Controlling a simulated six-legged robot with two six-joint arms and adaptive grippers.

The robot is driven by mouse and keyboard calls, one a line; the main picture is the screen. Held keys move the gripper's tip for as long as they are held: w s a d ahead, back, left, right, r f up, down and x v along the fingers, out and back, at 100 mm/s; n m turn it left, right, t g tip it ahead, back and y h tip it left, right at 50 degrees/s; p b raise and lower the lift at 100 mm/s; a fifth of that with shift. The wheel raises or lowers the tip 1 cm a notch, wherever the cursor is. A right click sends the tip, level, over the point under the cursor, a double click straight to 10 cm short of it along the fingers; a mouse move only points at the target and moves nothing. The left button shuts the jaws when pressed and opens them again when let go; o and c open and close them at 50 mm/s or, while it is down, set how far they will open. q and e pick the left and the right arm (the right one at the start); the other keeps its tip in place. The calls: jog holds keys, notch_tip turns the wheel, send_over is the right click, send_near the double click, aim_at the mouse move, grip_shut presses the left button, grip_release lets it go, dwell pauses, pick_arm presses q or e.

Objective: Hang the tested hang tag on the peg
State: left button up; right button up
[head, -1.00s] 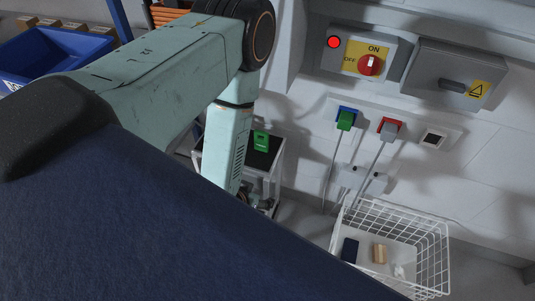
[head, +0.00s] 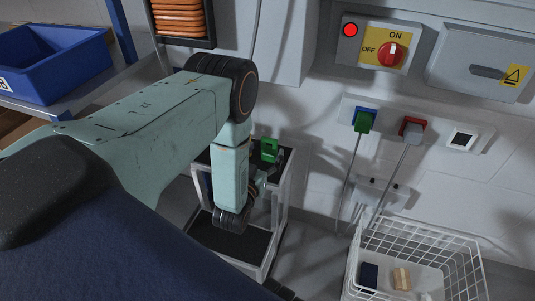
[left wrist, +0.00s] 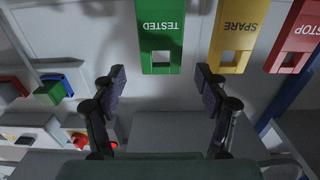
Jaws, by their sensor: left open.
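The green tested hang tag (head: 269,150) stands upright on the small cart in the head view. In the left wrist view, which looks upside down, the green tag (left wrist: 160,35) reads TESTED and has a square hole near its end. My left gripper (left wrist: 162,78) is open and empty, with a finger on either side of the tag's holed end and no visible contact. In the head view my left gripper is mostly hidden behind its own arm. A wall strip (head: 384,190) with small dark knobs is under the sockets; I cannot tell whether one is the peg.
In the left wrist view, a yellow SPARE tag (left wrist: 234,35) and a red STOP tag (left wrist: 297,38) stand beside the green one. A white wire basket (head: 455,262), plugged cords and a switch box (head: 376,45) are to the right. A blue bin (head: 50,65) is at left.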

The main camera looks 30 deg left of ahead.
aim_at(269, 142)
pick_arm(q)
jog(key=b+x, duration=0.2)
jog(key=x, duration=0.2)
jog(key=shift+w+a, duration=0.2)
jog(key=shift+w, duration=0.1)
jog(key=shift+d+r, duration=0.15)
jog(key=shift+r, duration=0.1)
jog(key=shift+c, duration=0.3)
jog(key=shift+f, duration=0.1)
jog(key=c, duration=1)
notch_tip(269, 142, up, 10)
jog(key=p, duration=0.5)
